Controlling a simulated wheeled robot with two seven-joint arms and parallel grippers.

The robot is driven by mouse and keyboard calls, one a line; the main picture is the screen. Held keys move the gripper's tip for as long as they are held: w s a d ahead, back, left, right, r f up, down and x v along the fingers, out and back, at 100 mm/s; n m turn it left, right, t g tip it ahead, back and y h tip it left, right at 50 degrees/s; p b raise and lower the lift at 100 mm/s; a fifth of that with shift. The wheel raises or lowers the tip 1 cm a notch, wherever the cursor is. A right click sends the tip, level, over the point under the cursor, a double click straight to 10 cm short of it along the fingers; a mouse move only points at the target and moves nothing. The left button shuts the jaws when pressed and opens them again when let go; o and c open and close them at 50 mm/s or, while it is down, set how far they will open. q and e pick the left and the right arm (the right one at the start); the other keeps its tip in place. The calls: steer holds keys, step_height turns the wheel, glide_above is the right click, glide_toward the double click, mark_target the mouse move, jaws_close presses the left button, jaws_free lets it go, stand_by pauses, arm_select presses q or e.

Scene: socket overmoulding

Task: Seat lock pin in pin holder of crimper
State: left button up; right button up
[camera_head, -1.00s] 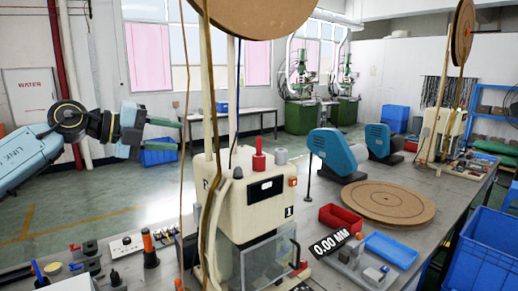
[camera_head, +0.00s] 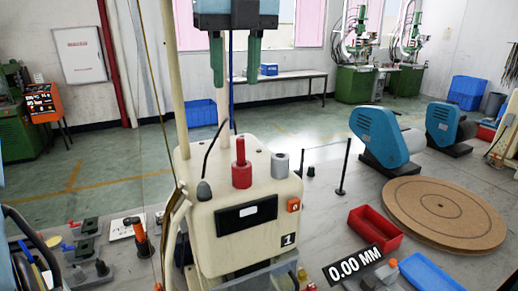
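The crimper (camera_head: 240,232) is a cream machine marked 1, with a dark display on its front, standing on the grey bench. A red pin (camera_head: 241,168), apparently the lock pin, stands upright on its top. A grey cylinder (camera_head: 280,166) with a hole in its top stands just to the right of it; I cannot tell whether this is the pin holder. My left gripper (camera_head: 235,84) points down from the top of the picture, above the red pin and apart from it. Its two green fingers are spread and hold nothing. My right gripper is not in view.
A post and a brown cord rise at the crimper's left. A thin black rod (camera_head: 345,168) stands to the right. A red tray (camera_head: 375,228), a 0.00 MM display (camera_head: 355,265), a round brown board (camera_head: 445,212) and blue machines (camera_head: 385,140) occupy the right side of the bench.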

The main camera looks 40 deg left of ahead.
mark_target(240, 138)
arm_select(q)
steer(key=f, duration=0.8)
steer(key=shift+w+a, duration=0.1)
steer(key=shift+a, duration=0.25)
steer(key=f, duration=0.3)
steer(key=f+p, duration=0.1)
steer(key=shift+w+d+f, duration=0.25)
steer(key=shift+d, duration=0.05)
steer(key=shift+a+f, duration=0.1)
steer(key=shift+f, duration=0.2)
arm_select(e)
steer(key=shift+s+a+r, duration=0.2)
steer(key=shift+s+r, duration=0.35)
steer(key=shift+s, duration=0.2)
arm_select(q)
steer(key=shift+c, duration=0.3)
jaws_close()
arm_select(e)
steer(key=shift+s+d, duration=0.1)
